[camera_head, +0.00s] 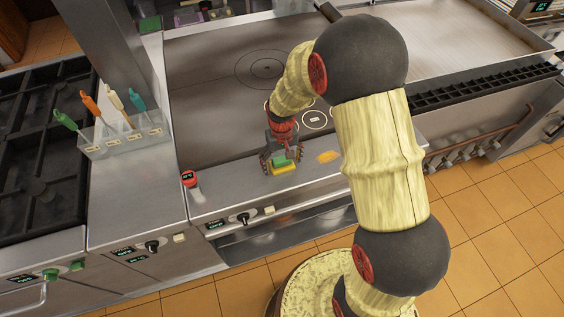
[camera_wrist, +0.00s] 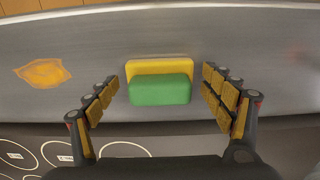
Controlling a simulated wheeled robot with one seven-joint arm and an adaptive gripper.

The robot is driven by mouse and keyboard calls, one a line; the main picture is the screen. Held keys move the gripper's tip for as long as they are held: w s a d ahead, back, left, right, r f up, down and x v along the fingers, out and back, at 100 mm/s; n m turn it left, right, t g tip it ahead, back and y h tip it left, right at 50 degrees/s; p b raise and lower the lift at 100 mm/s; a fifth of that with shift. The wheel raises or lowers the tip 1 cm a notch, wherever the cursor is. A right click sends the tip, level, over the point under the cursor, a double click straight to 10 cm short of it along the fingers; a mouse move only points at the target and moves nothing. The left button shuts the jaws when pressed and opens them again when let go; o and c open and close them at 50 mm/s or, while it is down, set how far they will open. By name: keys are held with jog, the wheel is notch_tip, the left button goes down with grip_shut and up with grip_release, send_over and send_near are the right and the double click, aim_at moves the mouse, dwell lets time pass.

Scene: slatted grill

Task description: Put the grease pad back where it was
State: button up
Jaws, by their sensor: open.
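The grease pad, which I take to be the green and yellow block (camera_head: 283,168), is on the steel front ledge of the cooktop. In the wrist view the pad (camera_wrist: 160,91) shows its green side nearer and its yellow side beyond. My gripper (camera_head: 281,160) is open at the pad. In the wrist view the fingers of my gripper (camera_wrist: 160,82) are on either side of the pad, with a gap at each side. I cannot tell how far the fingertips are above the ledge.
A flat orange patch (camera_head: 328,157) lies on the ledge to the right. A red-topped shaker (camera_head: 190,180) stands at the left. A clear holder (camera_head: 125,142) with several coloured-handled utensils is farther left. Dark cooktop plates (camera_head: 215,95) lie behind the ledge.

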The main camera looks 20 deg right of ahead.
jog(key=shift+r, duration=0.1)
notch_tip(320, 180, up, 12)
jog(key=p, duration=0.2)
notch_tip(320, 180, up, 14)
jog(key=t, duration=0.2)
send_over(282, 159)
jog(key=s, duration=0.8)
jog(key=s+r+t, duration=0.1)
jog(key=s+r, duration=0.2)
jog(key=s, duration=0.4)
jog(key=s+r+t, duration=0.2)
jog(key=s+r, duration=0.2)
jog(key=s, duration=0.3)
jog(key=shift+r+t, duration=0.15)
jog(key=shift+t, duration=0.15)
notch_tip(282, 159, down, 5)
jog(key=b, duration=0.5)
jog(key=shift+f, duration=0.2)
jog(key=shift+c, duration=0.5)
